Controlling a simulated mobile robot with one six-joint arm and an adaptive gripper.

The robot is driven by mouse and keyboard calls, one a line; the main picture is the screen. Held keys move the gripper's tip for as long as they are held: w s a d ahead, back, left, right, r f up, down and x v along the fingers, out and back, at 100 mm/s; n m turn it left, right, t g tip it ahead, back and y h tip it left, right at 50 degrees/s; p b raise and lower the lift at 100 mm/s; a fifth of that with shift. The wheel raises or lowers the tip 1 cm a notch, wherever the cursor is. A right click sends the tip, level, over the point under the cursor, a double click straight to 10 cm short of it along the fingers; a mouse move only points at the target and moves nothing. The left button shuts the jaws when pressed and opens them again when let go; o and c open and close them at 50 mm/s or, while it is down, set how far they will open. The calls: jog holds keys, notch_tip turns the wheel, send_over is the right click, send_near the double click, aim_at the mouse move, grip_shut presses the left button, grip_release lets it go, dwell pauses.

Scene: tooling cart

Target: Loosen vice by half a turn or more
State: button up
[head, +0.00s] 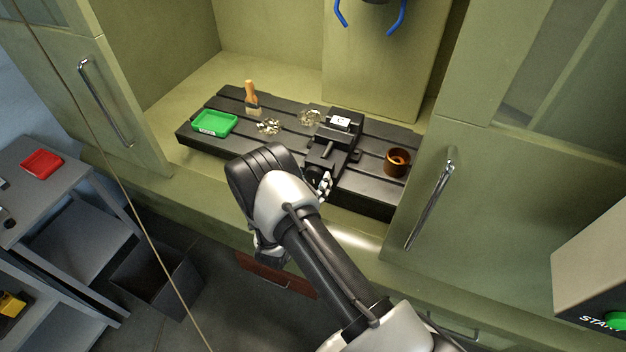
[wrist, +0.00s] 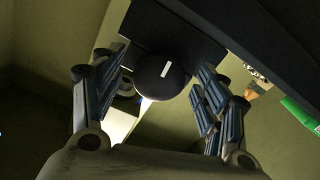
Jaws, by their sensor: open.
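The black vice (head: 330,150) stands on the slotted machine table, with a white block marked "C" (head: 341,121) at its top. Its front end is partly hidden by my arm in the head view. In the wrist view a round black knob (wrist: 163,80) with a short white mark faces the camera. My gripper (wrist: 162,72) is open, with one finger to the left of the knob and one to the right. The fingers look apart from it. In the head view my gripper (head: 322,184) shows only partly, at the vice's front.
On the slotted table (head: 365,188) are a green tray (head: 214,123), a brush (head: 252,100), metal chips (head: 268,126) and a brown cup (head: 397,163). Cabinet doors with handles (head: 430,205) flank the opening. A side cart with a red tray (head: 42,163) stands at left.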

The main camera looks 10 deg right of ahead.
jog(key=v, duration=1.1)
jog(key=shift+s+a, duration=0.15)
jog(key=shift+s, duration=0.05)
